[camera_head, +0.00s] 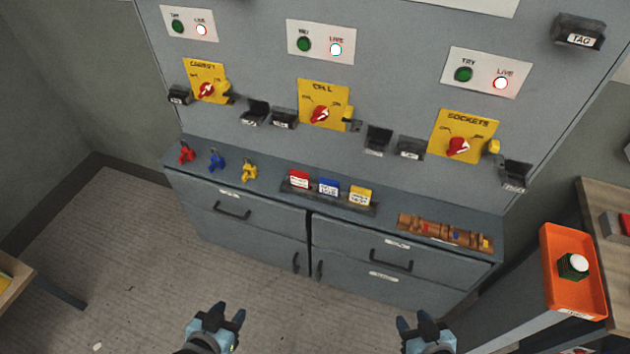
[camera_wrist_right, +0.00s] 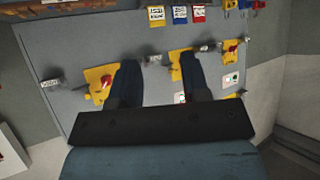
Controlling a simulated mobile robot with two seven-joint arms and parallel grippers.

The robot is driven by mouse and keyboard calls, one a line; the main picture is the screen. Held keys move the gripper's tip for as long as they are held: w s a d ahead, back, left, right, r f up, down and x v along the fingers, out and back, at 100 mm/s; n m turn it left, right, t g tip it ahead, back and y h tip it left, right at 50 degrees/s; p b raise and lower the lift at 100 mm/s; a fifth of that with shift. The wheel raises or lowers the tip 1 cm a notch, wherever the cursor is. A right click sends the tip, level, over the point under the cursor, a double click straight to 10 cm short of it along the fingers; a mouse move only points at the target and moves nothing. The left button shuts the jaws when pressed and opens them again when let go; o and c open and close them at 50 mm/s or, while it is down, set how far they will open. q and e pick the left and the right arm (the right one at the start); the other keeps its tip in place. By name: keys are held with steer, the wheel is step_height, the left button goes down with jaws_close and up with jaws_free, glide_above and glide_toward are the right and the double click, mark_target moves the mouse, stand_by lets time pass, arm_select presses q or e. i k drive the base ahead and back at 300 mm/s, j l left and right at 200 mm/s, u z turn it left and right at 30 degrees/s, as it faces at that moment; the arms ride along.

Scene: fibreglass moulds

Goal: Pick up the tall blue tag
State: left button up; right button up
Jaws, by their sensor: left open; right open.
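The tall blue tag (camera_head: 328,187) stands in a dark rack (camera_head: 325,203) on the cabinet ledge, between a red tag (camera_head: 299,180) and a yellow tag (camera_head: 360,196). It also shows in the right wrist view (camera_wrist_right: 180,15), where the picture is upside down. My left gripper (camera_head: 228,314) is open and empty, low in front of the cabinet. My right gripper (camera_head: 417,318) is open and empty, also low in front and to the right. In the right wrist view its two dark fingers (camera_wrist_right: 160,80) are apart with nothing between them. Both are well short of the tags.
Red (camera_head: 187,153), blue (camera_head: 217,158) and yellow (camera_head: 249,169) padlock-like pieces stand on the ledge's left. A brown tool roll (camera_head: 445,232) lies at its right. Yellow switch plates (camera_head: 323,105) with red knobs are above. An orange tray (camera_head: 573,271) is at right. Floor before the drawers is clear.

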mark_target(327, 186)
steer(key=i+j, duration=0.15)
steer(key=j, duration=0.2)
steer(key=i+j, duration=0.15)
steer(key=j, duration=0.2)
steer(key=i+j+z, duration=0.1)
steer(key=i+j, duration=0.3)
steer(key=j, duration=0.15)
steer(key=i+j, duration=0.3)
steer(key=j, duration=0.15)
